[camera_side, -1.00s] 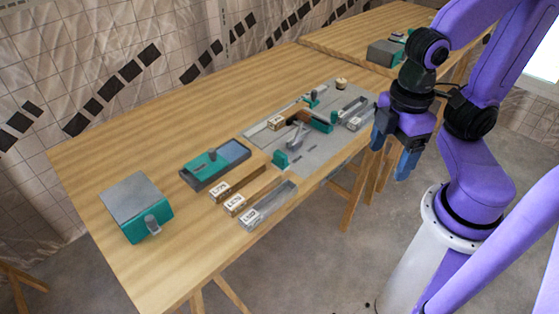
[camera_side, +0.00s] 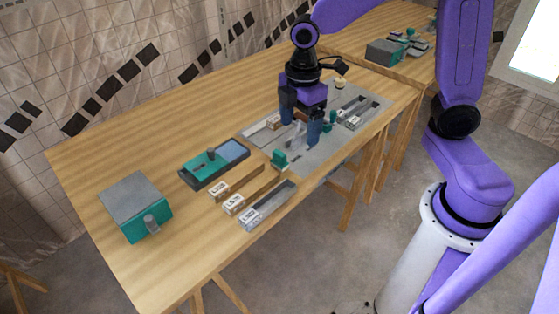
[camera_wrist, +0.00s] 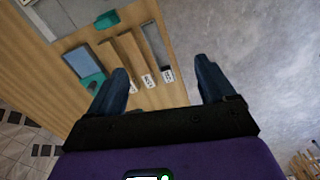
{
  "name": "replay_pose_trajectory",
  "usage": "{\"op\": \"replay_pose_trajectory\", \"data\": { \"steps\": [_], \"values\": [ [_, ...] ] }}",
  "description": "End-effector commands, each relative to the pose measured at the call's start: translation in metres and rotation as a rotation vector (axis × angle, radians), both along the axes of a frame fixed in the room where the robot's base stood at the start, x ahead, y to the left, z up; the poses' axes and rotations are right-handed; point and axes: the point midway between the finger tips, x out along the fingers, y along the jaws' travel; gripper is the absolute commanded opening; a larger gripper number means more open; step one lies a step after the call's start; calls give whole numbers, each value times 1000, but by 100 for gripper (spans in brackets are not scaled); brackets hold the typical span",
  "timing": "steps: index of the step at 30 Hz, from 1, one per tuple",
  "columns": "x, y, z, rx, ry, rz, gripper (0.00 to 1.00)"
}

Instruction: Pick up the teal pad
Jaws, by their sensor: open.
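Several teal pieces are in view, and I cannot tell for certain which is the teal pad. A small upright teal block (camera_side: 279,159) stands at the near left corner of the grey panel (camera_side: 310,160); a teal block also shows at the top of the wrist view (camera_wrist: 107,20). A teal part (camera_side: 205,165) with a knob lies in the dark tray (camera_side: 222,178). My gripper (camera_side: 300,132) is open and empty above the grey panel, its fingers spread. It hides part of the panel's fittings. The wrist view shows the open fingers (camera_wrist: 161,65) with nothing between them.
Labelled bars (camera_side: 245,187) and a clear channel (camera_side: 268,205) lie left of the panel. A grey-topped teal box (camera_side: 135,205) stands at the table's left end. Another grey and teal box (camera_side: 384,52) is on the far table. Bare wood lies behind the tray.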

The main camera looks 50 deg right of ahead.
Motion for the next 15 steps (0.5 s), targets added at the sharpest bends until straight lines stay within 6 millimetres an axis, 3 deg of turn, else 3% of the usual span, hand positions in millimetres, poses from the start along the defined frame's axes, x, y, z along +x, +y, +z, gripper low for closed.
{"op": "replay_pose_trajectory", "data": {
  "steps": [1, 6, 10, 15],
  "values": [
    [20, -5, -7, -4, 4, 17, 83],
    [70, -25, -24, -6, 8, 99, 83],
    [94, -40, -35, -7, 8, 143, 83],
    [106, -49, -43, -7, 9, 170, 83]
  ]
}}
